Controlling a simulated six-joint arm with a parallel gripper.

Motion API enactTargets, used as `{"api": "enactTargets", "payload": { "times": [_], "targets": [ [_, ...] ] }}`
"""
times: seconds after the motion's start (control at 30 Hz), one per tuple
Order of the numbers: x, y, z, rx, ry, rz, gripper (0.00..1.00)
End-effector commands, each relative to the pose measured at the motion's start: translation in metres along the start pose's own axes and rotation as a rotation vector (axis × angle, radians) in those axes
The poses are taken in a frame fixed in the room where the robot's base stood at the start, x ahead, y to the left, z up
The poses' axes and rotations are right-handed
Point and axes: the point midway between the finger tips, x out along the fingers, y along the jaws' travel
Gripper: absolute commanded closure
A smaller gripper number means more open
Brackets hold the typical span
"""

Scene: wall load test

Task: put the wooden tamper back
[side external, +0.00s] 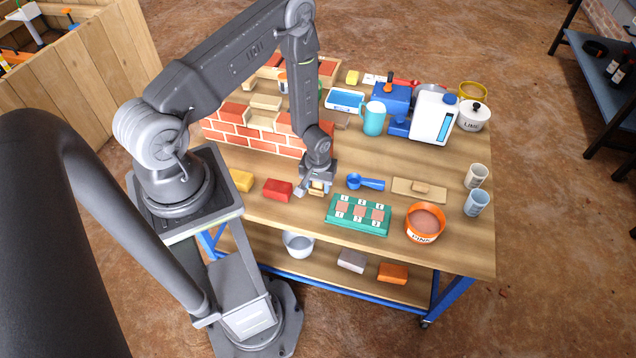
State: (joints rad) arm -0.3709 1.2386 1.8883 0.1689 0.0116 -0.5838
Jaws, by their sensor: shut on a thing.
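My gripper (316,186) is low over the front middle of the workbench, pointing down. It is shut on a small pale wooden piece (317,189), which appears to be the wooden tamper. The fingers hide much of it, and I cannot tell whether its lower end touches the bench. A flat wooden board with a small raised block (420,189) lies to the right, apart from my gripper.
A blue scoop (366,182), green tray (358,215) and orange bowl (425,222) are to the right. Red (278,190) and yellow (241,180) blocks lie left. A brick wall (255,130) stands behind. Two cups (477,190) stand near the right edge.

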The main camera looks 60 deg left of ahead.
Motion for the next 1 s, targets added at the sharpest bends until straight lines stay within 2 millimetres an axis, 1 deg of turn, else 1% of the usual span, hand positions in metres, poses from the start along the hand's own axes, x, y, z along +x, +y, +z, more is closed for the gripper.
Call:
{"api": "enactTargets", "payload": {
  "times": [0.07, 0.1, 0.33, 0.37, 0.57, 0.67, 0.77, 0.87, 1.0],
  "targets": [
    [0.003, 0.000, 0.000, 0.001, -0.001, 0.000, 0.76],
    [0.003, 0.000, 0.000, 0.000, -0.001, 0.000, 0.50],
    [0.003, 0.000, 0.000, 0.000, -0.001, 0.000, 0.28],
    [0.002, 0.000, 0.000, 0.000, -0.001, 0.000, 0.26],
    [0.002, 0.000, 0.000, 0.000, 0.000, 0.000, 0.26],
    [-0.001, 0.000, 0.000, -0.001, 0.001, 0.000, 0.26],
    [-0.012, 0.000, -0.001, -0.001, 0.001, 0.001, 0.26],
    [-0.029, 0.000, -0.001, -0.002, 0.003, 0.002, 0.26],
    [-0.058, 0.000, -0.001, -0.001, 0.003, 0.002, 0.26]
  ]
}}
